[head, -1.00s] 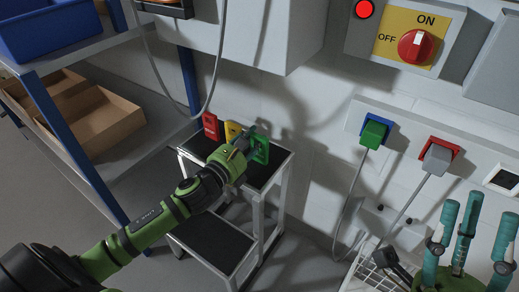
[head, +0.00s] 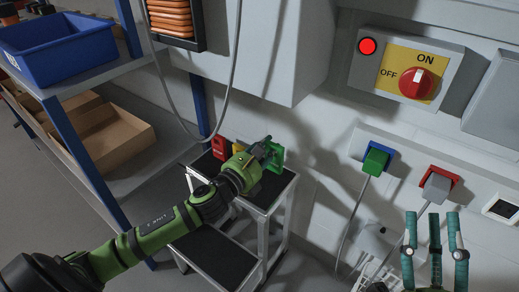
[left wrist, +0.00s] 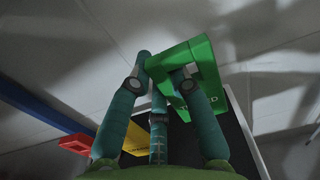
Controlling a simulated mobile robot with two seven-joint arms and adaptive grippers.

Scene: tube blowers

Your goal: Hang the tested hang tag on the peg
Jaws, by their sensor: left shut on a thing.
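The green hang tag (head: 278,158) is in my left gripper (head: 268,150), above the small cart. In the left wrist view the green tag (left wrist: 205,65) is a tilted frame with an opening, and letters ending in "ED" show on it. The teal fingers (left wrist: 165,75) are closed around its near side. My right gripper (head: 435,235) is empty, with its fingers upright and spread apart, at the lower right of the head view. I cannot make out a peg in either view.
A red tag (head: 220,148) and a yellow tag (head: 238,147) stand on the black-topped cart (head: 272,190). A shelf with a blue bin (head: 65,50) and cardboard boxes (head: 115,135) is at left. A switch box (head: 410,70) and plugs with hanging cables are on the wall.

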